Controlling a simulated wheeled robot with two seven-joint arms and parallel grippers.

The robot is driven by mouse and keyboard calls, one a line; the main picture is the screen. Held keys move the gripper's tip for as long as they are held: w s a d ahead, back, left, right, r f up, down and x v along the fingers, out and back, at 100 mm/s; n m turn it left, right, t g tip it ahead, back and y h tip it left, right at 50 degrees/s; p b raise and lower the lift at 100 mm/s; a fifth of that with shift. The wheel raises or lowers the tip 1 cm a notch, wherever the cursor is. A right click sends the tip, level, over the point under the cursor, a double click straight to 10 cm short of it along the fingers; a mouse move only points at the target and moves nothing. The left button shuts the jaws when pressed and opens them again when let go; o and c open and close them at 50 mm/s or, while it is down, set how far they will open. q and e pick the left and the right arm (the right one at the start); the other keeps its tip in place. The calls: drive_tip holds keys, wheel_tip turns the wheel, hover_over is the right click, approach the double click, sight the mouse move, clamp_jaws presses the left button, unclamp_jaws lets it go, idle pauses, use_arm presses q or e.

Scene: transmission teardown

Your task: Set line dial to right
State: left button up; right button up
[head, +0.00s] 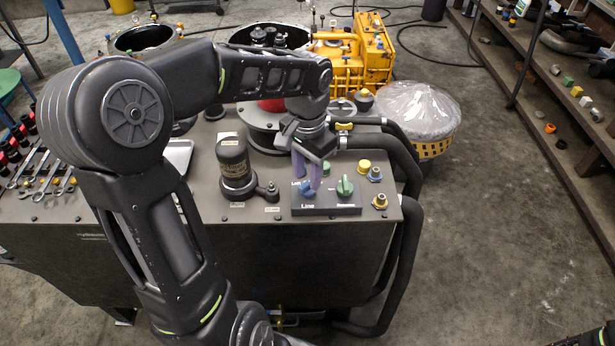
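The line dial (306,190) is a blue knob on the left of a small dark control panel (330,209) at the bench's front edge, above the label "Line". My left gripper (307,180) points down over it, its two purple fingers apart, one on each side of the knob. Whether the fingers touch the knob cannot be told. The fingers partly hide the dial and its upper markings, so its setting is unclear.
A green dial (345,187) sits close by on the right of the panel. A dark cylindrical canister (233,165) stands to the left. Yellow and blue fittings (375,174) are at the right, and thick black hoses (412,215) run along the bench's right side.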

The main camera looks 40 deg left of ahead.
sight(308, 182)
use_arm(q)
wheel_tip(308, 182, up, 6)
drive_tip(key=shift+f, duration=0.1)
idle(0.6)
